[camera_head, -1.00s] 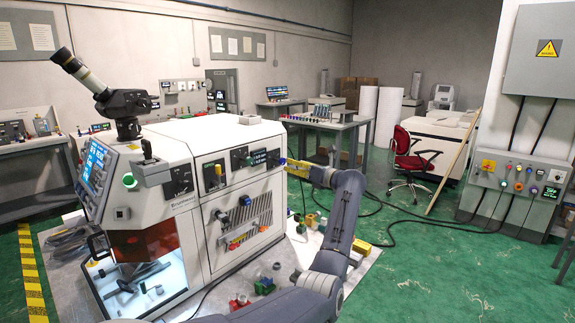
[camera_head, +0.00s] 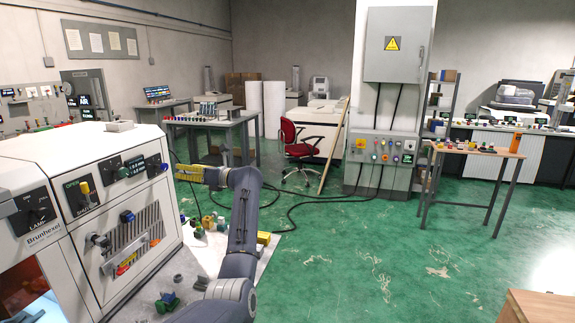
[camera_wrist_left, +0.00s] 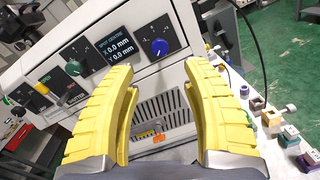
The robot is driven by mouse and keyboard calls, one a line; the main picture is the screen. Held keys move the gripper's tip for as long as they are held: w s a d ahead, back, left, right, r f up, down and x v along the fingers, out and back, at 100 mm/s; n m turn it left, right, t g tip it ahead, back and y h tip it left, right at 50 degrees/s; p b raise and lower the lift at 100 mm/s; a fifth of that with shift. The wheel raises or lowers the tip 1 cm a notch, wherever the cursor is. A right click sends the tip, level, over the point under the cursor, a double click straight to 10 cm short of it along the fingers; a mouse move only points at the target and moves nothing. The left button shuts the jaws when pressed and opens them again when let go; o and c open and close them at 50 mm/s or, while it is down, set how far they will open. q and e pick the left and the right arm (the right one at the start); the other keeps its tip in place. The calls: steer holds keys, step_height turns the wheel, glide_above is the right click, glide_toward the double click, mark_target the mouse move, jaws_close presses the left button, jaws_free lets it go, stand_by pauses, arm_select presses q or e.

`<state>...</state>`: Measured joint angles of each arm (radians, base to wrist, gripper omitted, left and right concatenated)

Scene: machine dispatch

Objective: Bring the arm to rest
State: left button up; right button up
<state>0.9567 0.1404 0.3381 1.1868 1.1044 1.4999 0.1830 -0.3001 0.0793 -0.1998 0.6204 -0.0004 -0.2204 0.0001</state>
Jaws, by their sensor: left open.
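My left arm (camera_head: 243,215) reaches up from the bottom of the head view and bends over at its top. Its yellow left gripper (camera_head: 190,172) points left toward the white machine (camera_head: 30,180). In the left wrist view the two yellow fingers of the left gripper (camera_wrist_left: 160,115) stand wide apart with nothing between them. Behind them are the machine's front panel (camera_wrist_left: 150,75), a blue knob (camera_wrist_left: 159,47) and a small display (camera_wrist_left: 112,46). The fingers look clear of the panel, though the exact gap is hard to judge. My right gripper is not in view.
Small coloured parts lie on the pale floor sheet (camera_head: 208,248) beside the machine. A wooden table (camera_head: 478,150) and a grey control cabinet (camera_head: 382,160) stand at the right. A red chair (camera_head: 300,145) is farther back. The green floor (camera_head: 350,250) is largely open, with black cables across it.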

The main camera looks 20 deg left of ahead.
arm_select(q)
steer(key=a, duration=1.1)
steer(key=shift+s+a, duration=0.25)
steer(key=shift+s, duration=0.15)
steer(key=shift+d, duration=0.15)
steer(key=d, duration=1.2)
steer(key=a, duration=1.2)
steer(key=shift+a, duration=0.3)
steer(key=shift+d, duration=0.35)
steer(key=w+d, duration=0.1)
steer(key=d, duration=1.6)
glide_toward(166, 168)
steer(key=a, duration=0.3)
steer(key=shift+a+r, duration=0.15)
steer(key=shift+r, duration=0.05)
